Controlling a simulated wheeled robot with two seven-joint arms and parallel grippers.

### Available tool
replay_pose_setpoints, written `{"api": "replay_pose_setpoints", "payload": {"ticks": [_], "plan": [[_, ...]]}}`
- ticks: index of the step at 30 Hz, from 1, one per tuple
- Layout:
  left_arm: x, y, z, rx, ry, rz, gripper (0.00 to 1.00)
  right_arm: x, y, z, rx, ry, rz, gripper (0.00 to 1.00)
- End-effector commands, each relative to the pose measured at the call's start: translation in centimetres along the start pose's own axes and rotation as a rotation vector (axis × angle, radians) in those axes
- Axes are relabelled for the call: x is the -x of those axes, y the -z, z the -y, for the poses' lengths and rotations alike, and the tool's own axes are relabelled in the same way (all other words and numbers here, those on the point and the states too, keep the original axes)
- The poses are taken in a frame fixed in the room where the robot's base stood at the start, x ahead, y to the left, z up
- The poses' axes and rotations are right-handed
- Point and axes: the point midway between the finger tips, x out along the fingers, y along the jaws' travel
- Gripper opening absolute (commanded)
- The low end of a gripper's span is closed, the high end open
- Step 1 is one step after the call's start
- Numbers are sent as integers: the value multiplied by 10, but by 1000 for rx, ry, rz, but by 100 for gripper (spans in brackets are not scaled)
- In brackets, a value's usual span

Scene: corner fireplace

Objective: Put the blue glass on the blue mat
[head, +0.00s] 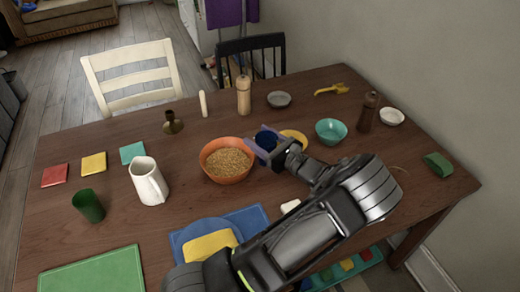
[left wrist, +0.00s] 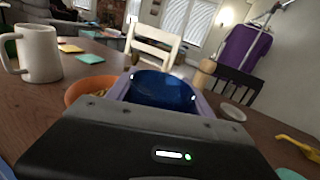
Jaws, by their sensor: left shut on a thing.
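The blue glass (head: 265,140) is between the fingers of my left gripper (head: 263,147), just right of the orange bowl. In the left wrist view the dark blue glass (left wrist: 163,92) sits between the two purple fingers, its open rim showing. My left gripper is shut on it; whether the glass touches the table cannot be told. The blue mat (head: 254,218) lies near the front of the table, partly under a blue plate (head: 191,229) with a yellow napkin-like square (head: 209,245), and my arm covers part of its right side. My right gripper is not in view.
An orange bowl of grain (head: 227,160) stands left of the gripper. A yellow dish (head: 295,135) and a teal bowl (head: 331,131) are to its right. A white mug (head: 149,182) and a green cup (head: 88,205) stand further left. A green mat (head: 92,272) lies at front left.

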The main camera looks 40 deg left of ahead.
Motion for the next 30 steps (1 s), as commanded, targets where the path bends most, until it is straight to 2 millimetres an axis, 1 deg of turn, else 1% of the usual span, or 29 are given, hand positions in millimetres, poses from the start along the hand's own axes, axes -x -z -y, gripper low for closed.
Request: {"api": "replay_pose_setpoints", "payload": {"ticks": [1,3,6,8,30], "plan": [[0,-10,0,4,-1,-1,3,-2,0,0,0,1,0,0],[0,-21,2,3,0,-1,3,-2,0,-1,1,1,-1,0],[0,-32,2,2,0,0,3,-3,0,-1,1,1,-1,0],[0,-35,2,1,0,1,3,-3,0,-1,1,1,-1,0],[0,-36,2,0,0,1,3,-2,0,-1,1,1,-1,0]]}}
